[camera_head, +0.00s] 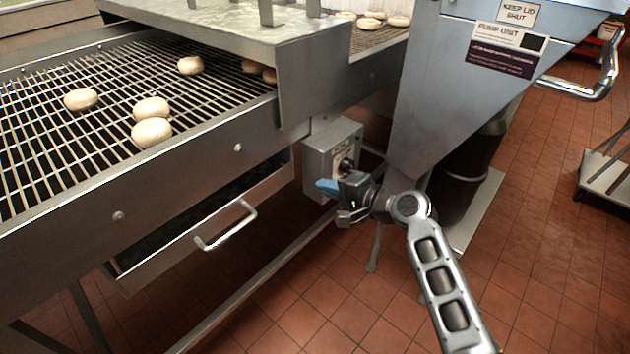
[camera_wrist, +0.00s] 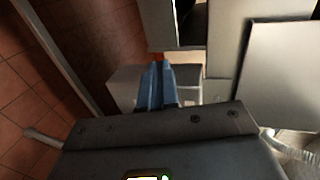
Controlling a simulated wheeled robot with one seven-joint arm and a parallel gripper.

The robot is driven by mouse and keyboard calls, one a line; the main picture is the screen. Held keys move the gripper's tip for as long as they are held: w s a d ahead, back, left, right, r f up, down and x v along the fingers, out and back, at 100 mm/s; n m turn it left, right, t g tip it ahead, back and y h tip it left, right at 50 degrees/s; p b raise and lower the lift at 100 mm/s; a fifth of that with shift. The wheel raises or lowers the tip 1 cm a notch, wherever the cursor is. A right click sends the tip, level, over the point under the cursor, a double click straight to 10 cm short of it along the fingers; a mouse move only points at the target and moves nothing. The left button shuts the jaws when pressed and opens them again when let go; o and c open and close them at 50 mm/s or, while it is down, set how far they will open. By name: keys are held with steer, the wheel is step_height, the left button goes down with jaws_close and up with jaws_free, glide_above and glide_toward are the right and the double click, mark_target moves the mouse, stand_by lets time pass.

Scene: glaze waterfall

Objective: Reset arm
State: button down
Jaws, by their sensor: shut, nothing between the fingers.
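My gripper (camera_head: 326,187) is shut, its blue fingers together with nothing between them. In the head view it is in front of the grey control box (camera_head: 319,150) on the machine's side, overlapping the box's lower part; whether it touches cannot be told. The box has a dark knob on its face, partly hidden by my gripper. In the wrist view the blue fingers (camera_wrist: 157,82) point toward a pale box face. My arm reaches in from the lower right.
A wire conveyor (camera_head: 60,130) carries several pale round doughnuts (camera_head: 151,132). Below it is a drawer with a handle (camera_head: 226,228). A grey hopper (camera_head: 440,90) labelled pump unit stands right of the box. A cart (camera_head: 606,175) is far right. Tiled floor (camera_head: 540,260) is clear at lower right.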

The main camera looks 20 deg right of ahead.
steer(key=s+f+n+h+p, duration=0.2)
steer(key=s+h, duration=0.1)
steer(key=s, duration=1.3)
steer(key=s+f+n+h+p, duration=0.1)
steer(key=s+h+p, duration=0.15)
steer(key=s, duration=1.25)
steer(key=s+d+r+n+t+h+p, duration=0.1)
steer(key=s+r+n, duration=0.8)
steer(key=s+r, duration=1)
steer(key=shift+s+d+r+t+h+p, duration=0.3)
steer(key=shift+s+d+t+h+p, duration=0.1)
steer(key=shift+t+p, duration=0.25)
